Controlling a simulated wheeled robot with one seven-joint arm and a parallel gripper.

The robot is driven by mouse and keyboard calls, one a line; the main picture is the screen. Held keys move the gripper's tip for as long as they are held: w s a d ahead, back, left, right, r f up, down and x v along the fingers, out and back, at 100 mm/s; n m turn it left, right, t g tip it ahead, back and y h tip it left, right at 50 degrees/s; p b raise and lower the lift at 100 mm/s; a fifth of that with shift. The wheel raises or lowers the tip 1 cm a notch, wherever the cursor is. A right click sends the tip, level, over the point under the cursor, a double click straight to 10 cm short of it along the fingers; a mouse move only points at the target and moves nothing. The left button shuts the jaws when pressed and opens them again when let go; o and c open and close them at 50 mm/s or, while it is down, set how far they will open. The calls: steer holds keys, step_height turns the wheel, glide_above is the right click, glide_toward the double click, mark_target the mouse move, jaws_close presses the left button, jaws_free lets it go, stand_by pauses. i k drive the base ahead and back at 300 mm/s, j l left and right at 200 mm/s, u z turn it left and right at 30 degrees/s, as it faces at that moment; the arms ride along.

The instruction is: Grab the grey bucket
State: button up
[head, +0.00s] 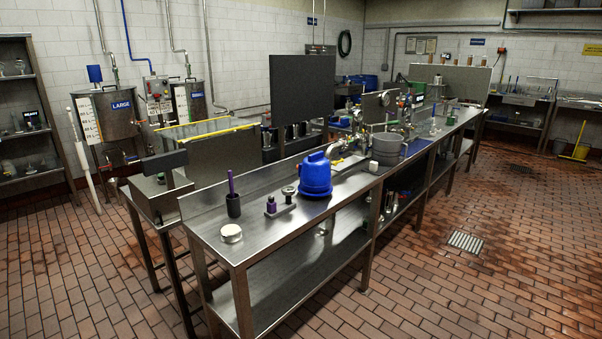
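A grey bucket (386,150) stands upright on the long steel bench (290,211), about midway along it, with a handle-like part on its right side. Valve fittings (408,113) stand just behind it, and a small white object (374,167) sits at its front left. A second greyish bucket (584,151) stands on the floor at the far right, beside a mop. My gripper does not show in the head view.
A blue lidded container (316,175), a dark cup (233,205) and a round tin (231,233) stand on the near half of the bench. A lower shelf (290,265) runs underneath. The tiled floor (480,270) to the right is open, with a drain grate (466,242).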

mark_target(386, 148)
steer(key=i+z, duration=0.1)
steer(key=i, duration=0.5)
steer(key=i+z, duration=0.15)
steer(key=i, duration=0.4)
steer(key=i+j+z, duration=0.1)
steer(key=i, duration=0.45)
steer(key=i+j+z, duration=0.15)
steer(key=i, duration=0.45)
steer(key=j, duration=0.1)
